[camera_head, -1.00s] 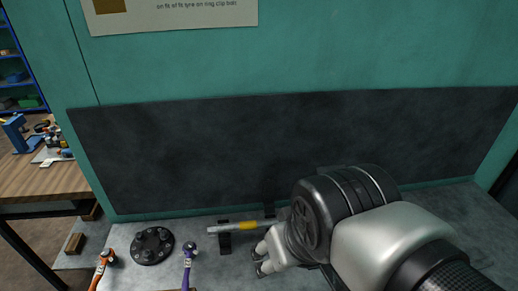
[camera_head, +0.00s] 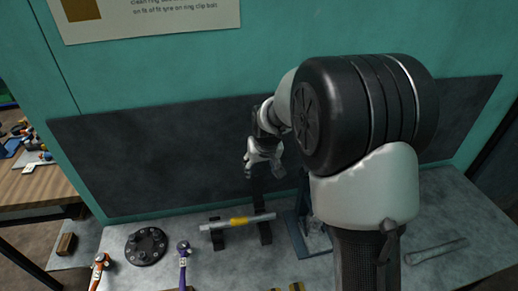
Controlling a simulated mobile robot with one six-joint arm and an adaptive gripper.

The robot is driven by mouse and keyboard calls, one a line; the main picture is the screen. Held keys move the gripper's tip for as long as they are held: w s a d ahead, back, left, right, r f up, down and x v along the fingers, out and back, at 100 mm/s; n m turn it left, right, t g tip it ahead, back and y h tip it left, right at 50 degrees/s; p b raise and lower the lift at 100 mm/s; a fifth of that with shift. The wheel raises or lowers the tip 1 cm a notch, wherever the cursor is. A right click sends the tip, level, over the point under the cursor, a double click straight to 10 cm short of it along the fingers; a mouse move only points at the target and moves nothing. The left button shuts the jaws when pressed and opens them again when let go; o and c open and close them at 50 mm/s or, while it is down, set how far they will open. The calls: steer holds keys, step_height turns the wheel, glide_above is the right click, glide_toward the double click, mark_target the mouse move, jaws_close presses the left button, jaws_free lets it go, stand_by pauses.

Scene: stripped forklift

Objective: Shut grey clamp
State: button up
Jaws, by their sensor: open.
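My gripper (camera_head: 264,166) is open and empty, in front of the dark backboard and above the bench. A dark blue-grey frame (camera_head: 299,236) stands on the bench just right of the rod, below and right of my gripper. It may be the grey clamp, but I cannot tell for sure. My arm hides its right side and upper part, so I cannot see whether it is open or shut. My gripper appears apart from it.
A grey rod with a yellow band (camera_head: 238,222) lies on two black supports. A grey bar (camera_head: 436,250) lies at right. The backboard (camera_head: 150,160) stands behind.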

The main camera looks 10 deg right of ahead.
mark_target(257, 183)
steer(key=b+x, duration=0.3)
steer(key=x, duration=1.5)
steer(key=shift+w+d, duration=0.1)
steer(key=shift+w, duration=0.1)
steer(key=shift+c, duration=0.3)
steer(key=c, duration=1.2)
steer(key=o, duration=0.9)
steer(key=shift+c, duration=0.2)
steer(key=shift+s+f+b, duration=0.2)
steer(key=shift+s+b, duration=0.1)
steer(key=shift+s, duration=0.95)
steer(key=shift+s+f+b, duration=0.2)
steer(key=shift+s+b, duration=0.05)
steer(key=shift+s, duration=1.05)
steer(key=shift+s+f+b, duration=0.2)
steer(key=shift+s+b, duration=0.1)
steer(key=shift+s, duration=0.95)
